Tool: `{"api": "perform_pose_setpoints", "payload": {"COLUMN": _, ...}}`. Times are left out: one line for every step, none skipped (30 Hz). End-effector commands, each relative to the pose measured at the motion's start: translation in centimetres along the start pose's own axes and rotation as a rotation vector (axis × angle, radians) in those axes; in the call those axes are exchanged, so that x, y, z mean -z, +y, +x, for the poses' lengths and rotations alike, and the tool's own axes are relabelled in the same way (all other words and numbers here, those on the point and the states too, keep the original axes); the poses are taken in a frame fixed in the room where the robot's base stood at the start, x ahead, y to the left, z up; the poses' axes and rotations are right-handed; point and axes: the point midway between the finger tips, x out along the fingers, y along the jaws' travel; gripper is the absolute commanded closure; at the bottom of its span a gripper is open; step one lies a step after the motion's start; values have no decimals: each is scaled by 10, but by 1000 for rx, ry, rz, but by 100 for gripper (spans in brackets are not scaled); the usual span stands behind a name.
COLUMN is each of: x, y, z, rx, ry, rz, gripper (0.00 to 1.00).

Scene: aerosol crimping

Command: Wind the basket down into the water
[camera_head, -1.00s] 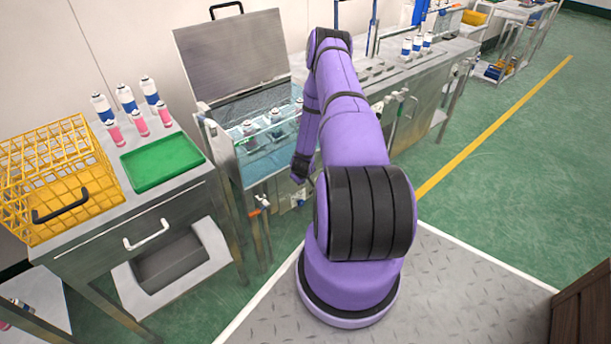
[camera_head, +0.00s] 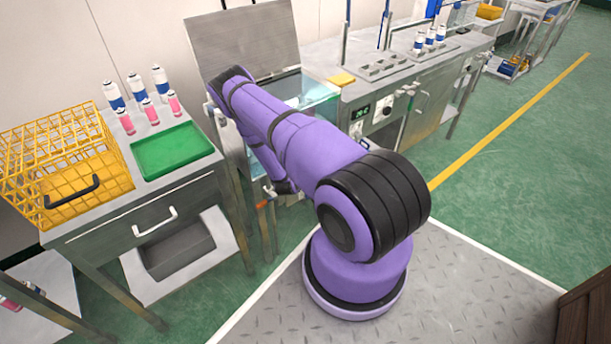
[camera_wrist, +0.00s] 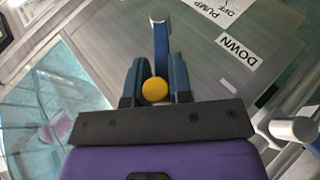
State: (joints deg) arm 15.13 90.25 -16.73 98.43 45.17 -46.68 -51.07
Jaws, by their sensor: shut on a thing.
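In the wrist view my gripper (camera_wrist: 158,78) is shut on the round yellow knob (camera_wrist: 154,89) of a crank. The crank's blue-grey arm (camera_wrist: 161,45) runs up from between the fingers to a pale round end. A label reading DOWN (camera_wrist: 237,50) is on the metal panel beside it. The water tank (camera_head: 320,92) is in the head view behind my arm, its lid (camera_head: 245,42) raised. Clear water (camera_wrist: 55,110) shows at the left of the wrist view. My arm hides the gripper and most of the tank in the head view, and no basket shows in the water.
A yellow wire crate (camera_head: 60,150) and a green tray (camera_head: 172,150) stand on the left table, with several small cans (camera_head: 137,88) behind. A steel bench (camera_head: 400,75) with a control panel stands right of the tank. The floor at right is clear.

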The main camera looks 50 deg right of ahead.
Motion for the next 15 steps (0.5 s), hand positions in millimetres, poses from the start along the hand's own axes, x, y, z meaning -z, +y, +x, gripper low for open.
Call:
{"api": "perform_pose_setpoints", "payload": {"x": 0, "y": -2, "z": 1, "rx": -33, "ry": 3, "rz": -17, "gripper": 100}}
{"api": "perform_pose_setpoints", "payload": {"x": 0, "y": -4, "z": 1, "rx": -50, "ry": 3, "rz": -23, "gripper": 100}}
{"api": "perform_pose_setpoints", "payload": {"x": 0, "y": -7, "z": 1, "rx": -74, "ry": 3, "rz": -33, "gripper": 100}}
{"api": "perform_pose_setpoints", "payload": {"x": -1, "y": -8, "z": 1, "rx": -93, "ry": 2, "rz": -42, "gripper": 100}}
{"api": "perform_pose_setpoints", "payload": {"x": -1, "y": -10, "z": 1, "rx": -111, "ry": 3, "rz": -49, "gripper": 100}}
{"api": "perform_pose_setpoints", "payload": {"x": -1, "y": -13, "z": 2, "rx": -137, "ry": 3, "rz": -59, "gripper": 100}}
{"api": "perform_pose_setpoints", "payload": {"x": -1, "y": -15, "z": 2, "rx": -158, "ry": 3, "rz": -69, "gripper": 100}}
{"api": "perform_pose_setpoints", "payload": {"x": -1, "y": -16, "z": 2, "rx": -179, "ry": 3, "rz": -76, "gripper": 100}}
{"api": "perform_pose_setpoints", "payload": {"x": -1, "y": -20, "z": 3, "rx": -206, "ry": 4, "rz": -88, "gripper": 100}}
{"api": "perform_pose_setpoints", "payload": {"x": -2, "y": -21, "z": 3, "rx": -228, "ry": 3, "rz": -97, "gripper": 100}}
{"api": "perform_pose_setpoints", "payload": {"x": -2, "y": -24, "z": 4, "rx": -250, "ry": 4, "rz": -107, "gripper": 100}}
{"api": "perform_pose_setpoints", "payload": {"x": -2, "y": -24, "z": 5, "rx": -254, "ry": 1, "rz": -105, "gripper": 100}}
{"api": "perform_pose_setpoints", "payload": {"x": -2, "y": -27, "z": 5, "rx": -251, "ry": 0, "rz": -104, "gripper": 100}}
{"api": "perform_pose_setpoints", "payload": {"x": -3, "y": -29, "z": 6, "rx": -249, "ry": 0, "rz": -103, "gripper": 100}}
{"api": "perform_pose_setpoints", "payload": {"x": -3, "y": -32, "z": 7, "rx": -248, "ry": -1, "rz": -103, "gripper": 100}}
